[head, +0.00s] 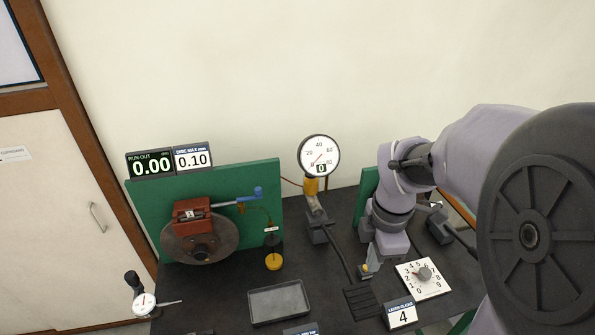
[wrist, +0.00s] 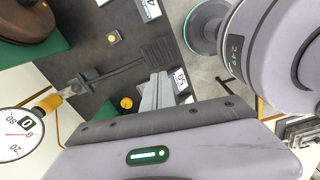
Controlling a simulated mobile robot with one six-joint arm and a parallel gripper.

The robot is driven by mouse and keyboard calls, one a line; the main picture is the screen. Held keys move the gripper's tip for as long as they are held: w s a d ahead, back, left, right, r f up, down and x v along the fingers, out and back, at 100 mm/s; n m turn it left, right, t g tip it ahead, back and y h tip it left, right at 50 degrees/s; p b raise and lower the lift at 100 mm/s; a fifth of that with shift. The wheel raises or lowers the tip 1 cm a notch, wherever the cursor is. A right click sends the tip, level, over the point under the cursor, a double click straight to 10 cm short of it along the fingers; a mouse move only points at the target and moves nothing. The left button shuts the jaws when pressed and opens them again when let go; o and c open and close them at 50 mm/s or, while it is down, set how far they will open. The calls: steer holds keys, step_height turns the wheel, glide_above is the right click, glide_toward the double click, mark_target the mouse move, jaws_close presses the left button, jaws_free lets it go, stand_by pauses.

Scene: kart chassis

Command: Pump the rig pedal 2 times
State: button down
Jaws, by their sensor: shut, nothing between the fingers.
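The rig pedal is a black ribbed pad (head: 363,302) on a dark lever, low in the middle of the head view. It also shows in the wrist view (wrist: 158,53), with its lever running to a grey block. A round white gauge (head: 319,155) stands behind it on a yellow fitting, its small box showing 0. The gauge shows in part in the wrist view (wrist: 18,133). My gripper (head: 368,275) is shut and empty, pointing down just behind the pad. Its fingers (wrist: 158,78) end close to the pad's edge; I cannot tell if they touch it.
Left stands a green board with a red caliper (head: 191,211) on a disc (head: 200,252), and displays (head: 150,163) reading 0.00 and 0.10. A grey tray (head: 279,303) lies left of the pedal. Right are a white dial plate (head: 424,278) and a card (head: 402,316) marked 4.

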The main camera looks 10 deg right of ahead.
mark_target(363, 301)
steer(key=shift+w+d+f+n, duration=0.15)
steer(key=shift+f+n, duration=0.15)
steer(key=shift+n, duration=0.25)
steer(key=shift+s+d+f+n, duration=0.15)
steer(key=shift+f+n, duration=0.1)
steer(key=shift+n, duration=0.3)
steer(key=shift+w, duration=0.15)
step_height(363, 301, down, 14)
steer(key=b, duration=0.6)
